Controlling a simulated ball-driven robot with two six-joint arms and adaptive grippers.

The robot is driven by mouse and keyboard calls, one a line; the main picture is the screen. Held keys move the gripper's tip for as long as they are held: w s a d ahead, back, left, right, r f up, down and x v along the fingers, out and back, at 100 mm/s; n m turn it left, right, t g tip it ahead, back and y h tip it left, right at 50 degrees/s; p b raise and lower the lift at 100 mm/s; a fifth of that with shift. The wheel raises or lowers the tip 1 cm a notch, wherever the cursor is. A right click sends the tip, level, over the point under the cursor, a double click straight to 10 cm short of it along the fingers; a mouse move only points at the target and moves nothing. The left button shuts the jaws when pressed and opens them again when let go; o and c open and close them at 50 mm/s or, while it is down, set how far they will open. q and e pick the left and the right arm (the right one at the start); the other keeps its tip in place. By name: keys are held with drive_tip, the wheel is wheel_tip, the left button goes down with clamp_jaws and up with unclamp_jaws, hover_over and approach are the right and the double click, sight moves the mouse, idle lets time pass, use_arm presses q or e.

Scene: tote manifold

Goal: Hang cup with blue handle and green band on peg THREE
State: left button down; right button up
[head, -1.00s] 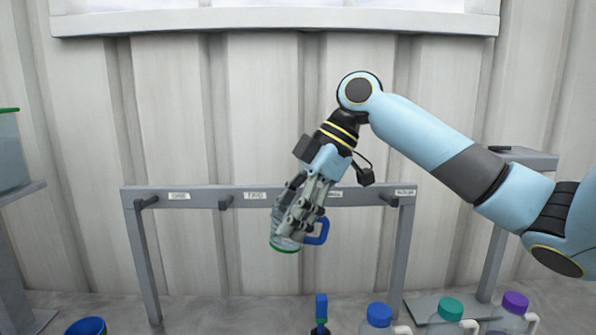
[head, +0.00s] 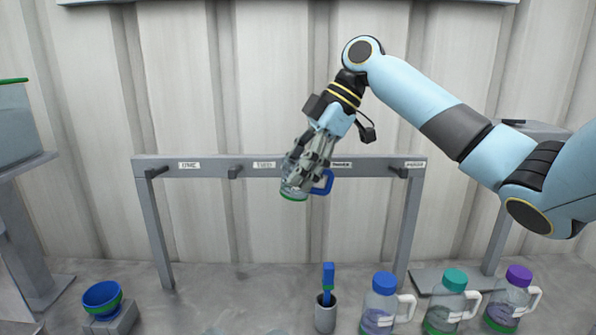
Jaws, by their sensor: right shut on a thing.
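The clear cup (head: 293,191) has a blue handle (head: 322,184) on its right and a green band low down. My right gripper (head: 300,180) is shut on the cup, its fingers covering much of the cup's wall. They are in front of the grey rail (head: 205,172), near its middle. Pegs stick out near the left end (head: 156,172), left of the middle (head: 235,171) and near the right end (head: 399,171). The label just right of my gripper (head: 341,165) is too blurred to read surely; its peg seems hidden behind the gripper. My left gripper is out of view.
Bottles with blue (head: 384,282), teal (head: 455,279) and purple (head: 519,275) caps stand at the lower right. A grey holder (head: 325,315) with a blue-handled tool stands beside them. A blue bowl (head: 102,298) sits on a block at lower left.

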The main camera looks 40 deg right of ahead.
drive_tip(key=shift+w+d, duration=0.35)
drive_tip(key=shift+w, duration=0.15)
drive_tip(key=shift+w+d+f+b, duration=0.2)
drive_tip(key=shift+w+d+b, duration=0.15)
drive_tip(key=shift+w+b, duration=0.1)
drive_tip(key=shift+w+d+f+b, duration=0.2)
drive_tip(key=shift+w+d+b, duration=0.4)
drive_tip(key=shift+w+d, duration=0.4)
drive_tip(key=shift+w+d+f+b, duration=0.15)
drive_tip(key=shift+w+d+b, duration=0.4)
drive_tip(key=shift+w+d, duration=0.4)
drive_tip(key=shift+w+a, duration=0.15)
drive_tip(key=o, duration=1)
drive_tip(key=shift+o, duration=0.6)
drive_tip(key=o, duration=0.4)
drive_tip(key=shift+w, duration=0.15)
drive_tip(key=shift+c, duration=0.2)
